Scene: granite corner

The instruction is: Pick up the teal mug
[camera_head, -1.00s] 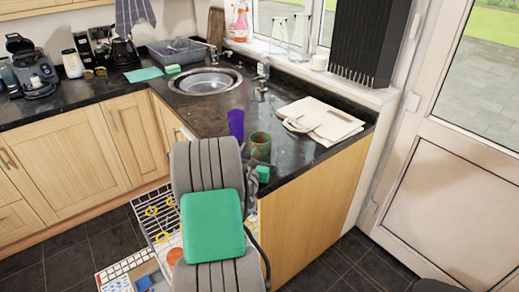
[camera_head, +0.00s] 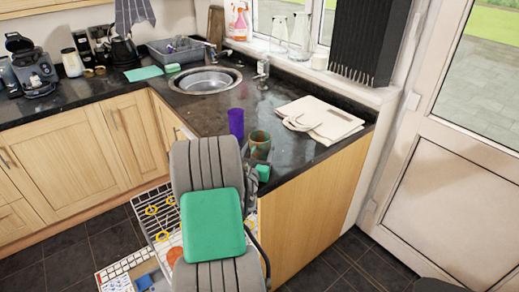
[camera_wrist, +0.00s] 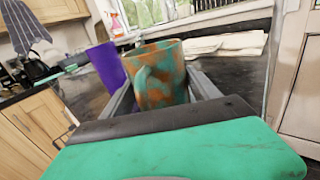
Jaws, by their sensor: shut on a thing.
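The teal mug (camera_head: 260,143) has rusty orange-brown patches and stands near the corner of the dark counter in the head view. In the wrist view the mug (camera_wrist: 158,75) is upright between my gripper's fingers, its handle facing the camera. My gripper (camera_wrist: 163,92) is shut on the mug, one finger on each side. In the head view my arm hides most of the gripper. Whether the mug's base touches the counter is hidden.
A purple cup (camera_head: 236,122) stands close beside the mug on the left; it also shows in the wrist view (camera_wrist: 106,66). Pale folded cloth or boards (camera_head: 322,121) lie to the right. The sink (camera_head: 206,80) is behind. An open dishwasher rack (camera_head: 160,224) is below left.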

